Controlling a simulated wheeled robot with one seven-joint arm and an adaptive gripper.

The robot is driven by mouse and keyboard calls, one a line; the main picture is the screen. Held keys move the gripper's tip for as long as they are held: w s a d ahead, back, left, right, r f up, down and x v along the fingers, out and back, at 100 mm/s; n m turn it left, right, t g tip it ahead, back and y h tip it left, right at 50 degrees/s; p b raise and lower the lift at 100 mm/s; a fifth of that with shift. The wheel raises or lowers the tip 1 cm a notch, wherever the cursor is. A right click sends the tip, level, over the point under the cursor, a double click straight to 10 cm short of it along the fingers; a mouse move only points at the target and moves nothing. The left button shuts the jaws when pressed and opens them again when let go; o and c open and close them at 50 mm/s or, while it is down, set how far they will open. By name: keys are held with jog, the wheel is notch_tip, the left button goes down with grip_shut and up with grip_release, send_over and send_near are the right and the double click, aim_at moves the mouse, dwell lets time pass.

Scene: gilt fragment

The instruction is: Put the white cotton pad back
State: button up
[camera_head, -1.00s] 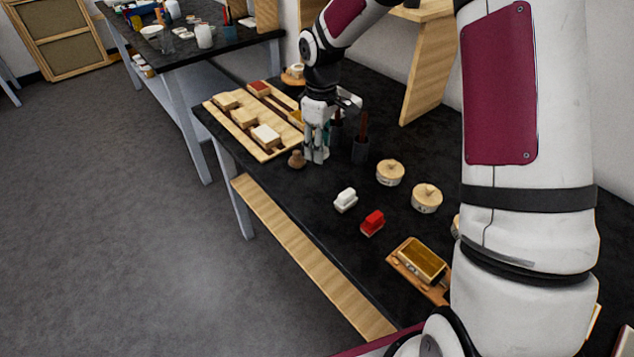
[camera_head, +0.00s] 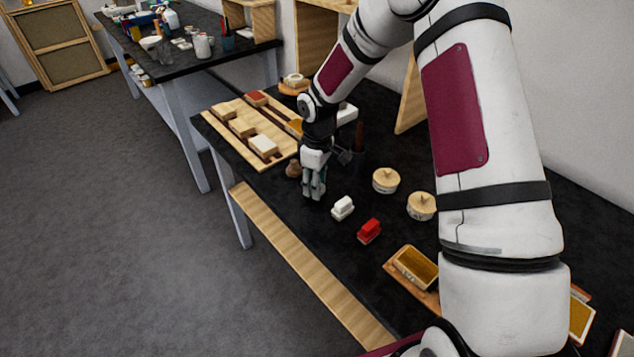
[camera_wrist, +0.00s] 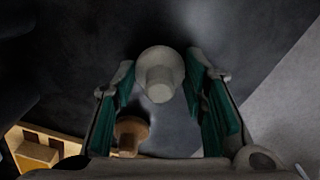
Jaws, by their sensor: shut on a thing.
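My gripper (camera_head: 314,192) hangs low over the black table, left of the white block. In the wrist view, its green-lined fingers (camera_wrist: 162,72) are shut on a pale round pad with a knob (camera_wrist: 158,84), which looks like the white cotton pad. In the head view the fingers mostly hide this pad. A brown knobbed pad (camera_head: 293,168) stands on the table behind and left of my gripper. It also shows in the wrist view (camera_wrist: 131,131). How high the held pad is above the table is hard to tell.
A slatted wooden rack (camera_head: 236,151) with several blocks lies at the table's left end. A white block (camera_head: 343,207), a red block (camera_head: 369,231), two lidded round pots (camera_head: 386,180) and a wooden tray (camera_head: 429,291) stand to the right. A dark cup stands behind my gripper.

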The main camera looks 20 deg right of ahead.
jog(key=shift+f, duration=0.1)
jog(key=o, duration=1.1)
